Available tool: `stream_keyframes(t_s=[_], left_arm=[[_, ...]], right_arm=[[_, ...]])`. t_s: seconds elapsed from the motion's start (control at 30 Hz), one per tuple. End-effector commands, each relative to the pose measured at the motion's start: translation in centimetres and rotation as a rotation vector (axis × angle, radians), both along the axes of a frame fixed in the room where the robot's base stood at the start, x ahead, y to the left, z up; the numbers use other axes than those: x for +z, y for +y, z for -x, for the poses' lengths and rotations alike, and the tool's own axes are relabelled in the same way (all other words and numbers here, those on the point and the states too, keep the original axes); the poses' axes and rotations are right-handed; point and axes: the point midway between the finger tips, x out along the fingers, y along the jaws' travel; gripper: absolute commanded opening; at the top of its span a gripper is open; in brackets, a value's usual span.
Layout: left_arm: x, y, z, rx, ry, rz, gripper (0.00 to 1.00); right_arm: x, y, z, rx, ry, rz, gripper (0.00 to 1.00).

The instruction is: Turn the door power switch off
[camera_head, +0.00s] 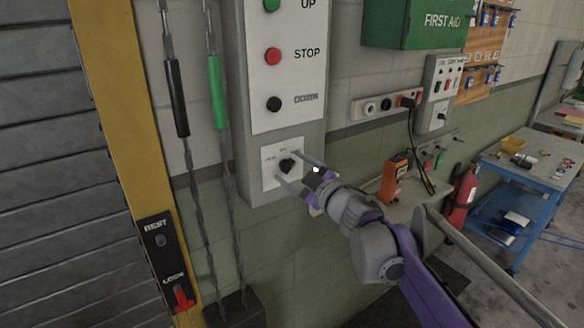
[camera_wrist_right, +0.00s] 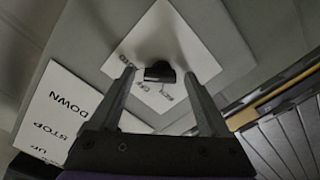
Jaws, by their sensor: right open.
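The door power switch is a black rotary knob (camera_head: 287,165) on a white plate at the bottom of the grey door control box (camera_head: 238,95). In the right wrist view the knob (camera_wrist_right: 160,71) lies ahead, between and just beyond the fingertips. My right gripper (camera_head: 294,170) is open, with one finger on each side of the knob in the head view. I cannot tell whether either finger touches it. My left gripper is not in view.
Above the switch are a green button (camera_head: 271,4), a red STOP button (camera_head: 273,56) and a black button (camera_head: 273,104). Cables with black and green handles hang left of the box. A socket strip (camera_head: 380,104), orange device (camera_head: 394,178) and blue table (camera_head: 530,170) are at right.

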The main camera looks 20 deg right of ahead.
Motion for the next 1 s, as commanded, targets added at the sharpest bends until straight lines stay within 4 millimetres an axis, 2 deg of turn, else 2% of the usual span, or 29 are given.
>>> stream_keyframes(t_s=[0.33,0.77,1.0], left_arm=[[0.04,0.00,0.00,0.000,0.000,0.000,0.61],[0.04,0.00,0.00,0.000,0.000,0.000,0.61],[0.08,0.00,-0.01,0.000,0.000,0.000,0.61]], right_arm=[[-0.04,0.11,-0.37,-0.001,0.000,0.000,0.78],[-0.04,0.11,-0.34,-0.001,0.001,0.000,0.01],[-0.02,0.11,-0.34,-0.001,-0.004,0.013,0.00]])
